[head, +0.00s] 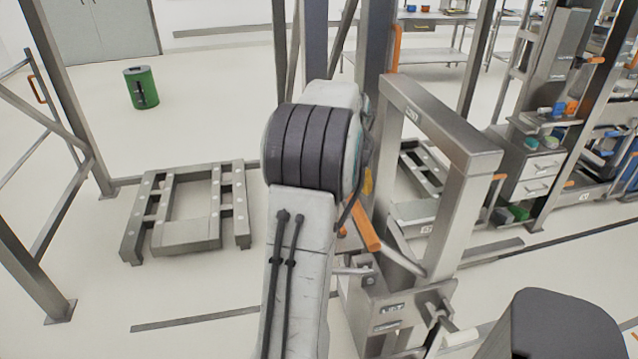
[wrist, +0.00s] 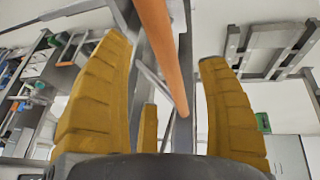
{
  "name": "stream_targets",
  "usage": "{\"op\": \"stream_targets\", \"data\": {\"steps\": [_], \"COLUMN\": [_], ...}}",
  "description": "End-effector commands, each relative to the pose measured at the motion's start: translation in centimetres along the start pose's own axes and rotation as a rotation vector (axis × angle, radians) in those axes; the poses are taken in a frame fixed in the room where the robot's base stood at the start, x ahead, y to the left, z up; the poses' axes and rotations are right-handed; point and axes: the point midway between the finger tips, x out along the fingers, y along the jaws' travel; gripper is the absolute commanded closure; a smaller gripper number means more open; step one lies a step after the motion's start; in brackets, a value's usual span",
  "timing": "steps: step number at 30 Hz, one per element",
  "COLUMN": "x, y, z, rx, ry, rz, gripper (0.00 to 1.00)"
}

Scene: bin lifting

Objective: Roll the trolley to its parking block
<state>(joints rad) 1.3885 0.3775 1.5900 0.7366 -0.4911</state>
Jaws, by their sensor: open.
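My gripper (wrist: 165,48) has its yellow fingers spread in the wrist view. An orange bar handle (wrist: 160,60) runs between the fingers, and the gap around it shows they are not closed on it. In the head view the gripper is mostly hidden behind my arm; only a bit of yellow shows. The orange handle (head: 364,227) is there beside a tall grey metal frame (head: 446,125) with a labelled box-like base (head: 392,318). This seems to be the trolley, but I cannot tell for sure. I cannot pick out the parking block.
A low grey metal platform (head: 186,236) lies on the floor to the left. A similar one (head: 432,160) shows through the frame. A green bin (head: 141,88) stands at the back left. Shelves and drawers (head: 540,172) line the right. Metal posts (head: 68,95) stand at the left.

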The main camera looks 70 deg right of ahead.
Motion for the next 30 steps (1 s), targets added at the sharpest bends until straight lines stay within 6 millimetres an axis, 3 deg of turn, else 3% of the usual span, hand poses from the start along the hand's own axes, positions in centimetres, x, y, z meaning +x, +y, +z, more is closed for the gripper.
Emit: {"op": "stream_targets", "data": {"steps": [15, 30], "x": [5.8, 6.8], "y": [0.0, 0.0], "z": [0.0, 0.0], "rx": [0.001, 0.000], "ry": [-0.002, 0.000], "rz": [-0.001, 0.000], "gripper": [0.32, 0.32]}}
